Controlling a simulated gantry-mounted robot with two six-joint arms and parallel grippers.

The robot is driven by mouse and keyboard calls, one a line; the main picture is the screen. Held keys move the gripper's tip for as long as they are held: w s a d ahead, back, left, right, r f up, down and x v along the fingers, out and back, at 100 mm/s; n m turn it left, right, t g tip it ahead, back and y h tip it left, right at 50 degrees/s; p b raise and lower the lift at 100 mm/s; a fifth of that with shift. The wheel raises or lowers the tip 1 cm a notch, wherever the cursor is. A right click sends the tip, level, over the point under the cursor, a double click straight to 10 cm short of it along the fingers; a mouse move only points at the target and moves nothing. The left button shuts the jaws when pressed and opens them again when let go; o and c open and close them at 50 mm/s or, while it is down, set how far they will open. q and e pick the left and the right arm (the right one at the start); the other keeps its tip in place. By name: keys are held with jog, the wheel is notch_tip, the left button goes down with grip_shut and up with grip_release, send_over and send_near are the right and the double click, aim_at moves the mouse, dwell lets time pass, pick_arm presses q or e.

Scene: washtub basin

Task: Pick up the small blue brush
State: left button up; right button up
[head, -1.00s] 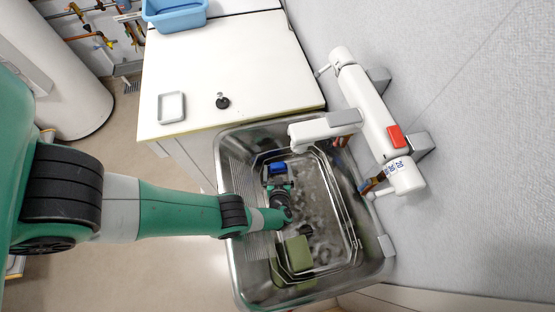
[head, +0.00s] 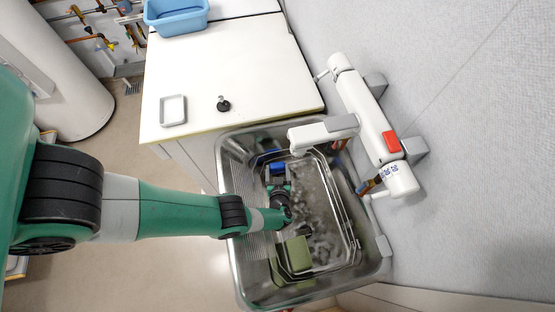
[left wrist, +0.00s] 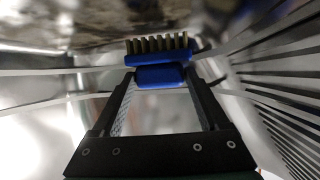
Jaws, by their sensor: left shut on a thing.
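The small blue brush (head: 277,168) is in the metal basin, towards its upper left in the head view. In the left wrist view the brush (left wrist: 158,74) shows a blue body with a row of tan bristles along its far edge. My left gripper (head: 277,176) reaches down into the basin. In the left wrist view its two black fingers (left wrist: 160,84) are shut on the brush's blue handle, one on each side. My right gripper is in neither view.
The basin (head: 228,170) holds a wire rack (head: 352,236) and a green block (head: 298,254). A white tap (head: 372,120) overhangs its right side. A white counter (head: 240,65) carries a small tray (head: 173,111), a black plug (head: 223,104) and a blue tub (head: 178,18).

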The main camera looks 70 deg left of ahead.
pick_arm(q)
notch_tip(320, 180, up, 9)
jog(key=p, duration=0.7)
jog(key=shift+f, duration=0.15)
jog(key=shift+f, duration=0.1)
